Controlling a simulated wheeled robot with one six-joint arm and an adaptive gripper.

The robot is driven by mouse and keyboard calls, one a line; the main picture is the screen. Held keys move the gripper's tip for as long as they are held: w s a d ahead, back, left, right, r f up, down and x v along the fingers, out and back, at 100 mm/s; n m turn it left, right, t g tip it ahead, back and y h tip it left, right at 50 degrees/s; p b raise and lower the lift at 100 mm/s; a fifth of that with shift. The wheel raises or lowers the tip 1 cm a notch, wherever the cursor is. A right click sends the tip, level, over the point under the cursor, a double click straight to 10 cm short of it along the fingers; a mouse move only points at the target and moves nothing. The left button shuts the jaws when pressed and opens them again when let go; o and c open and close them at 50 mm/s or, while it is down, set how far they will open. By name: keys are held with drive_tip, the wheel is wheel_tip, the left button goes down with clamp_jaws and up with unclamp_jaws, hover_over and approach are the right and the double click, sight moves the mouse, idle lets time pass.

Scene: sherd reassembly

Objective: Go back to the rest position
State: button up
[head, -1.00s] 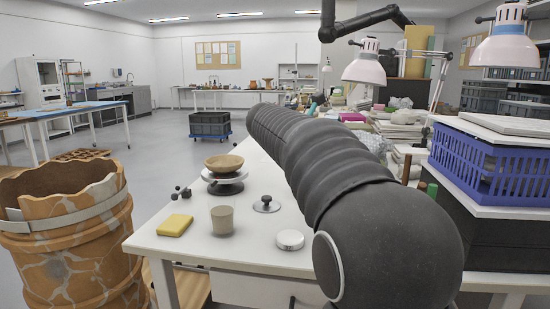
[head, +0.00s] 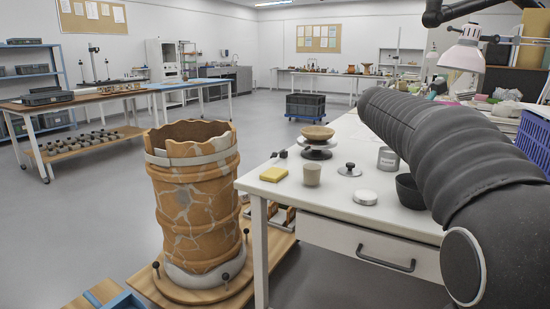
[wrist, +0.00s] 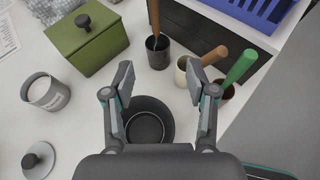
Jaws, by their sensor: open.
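My gripper (wrist: 162,95) shows in the wrist view, its two fingers spread wide apart with nothing between them. It is above the white table (wrist: 75,118), over a round black bowl (wrist: 165,113). In the head view my dark ribbed arm reaches along the right side over the table, and the gripper itself is hidden. The black bowl also shows there in part beside the arm (head: 409,190).
In the wrist view a green lidded box (wrist: 88,38), a grey tin (wrist: 45,92) and cups with tool handles (wrist: 205,72) stand around the gripper. A large mended clay vessel (head: 195,200) stands left of the table. The floor (head: 90,220) farther left is clear.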

drive_tip(key=s+a+f+m+t+y, duration=0.1)
drive_tip(key=s+a+f+m+y, duration=0.5)
drive_tip(key=s+a+f+m, duration=0.4)
drive_tip(key=s+a+f+m+t+y, duration=0.1)
drive_tip(key=s+a+f+m+y, duration=0.6)
drive_tip(key=s, duration=1.2)
drive_tip(key=a+f+m+p, duration=0.1)
drive_tip(key=a+f+m, duration=0.2)
drive_tip(key=a+f, duration=0.3)
drive_tip(key=shift+a+f+m, duration=0.25)
drive_tip(key=shift+f+m, duration=0.05)
drive_tip(key=shift+m, duration=0.1)
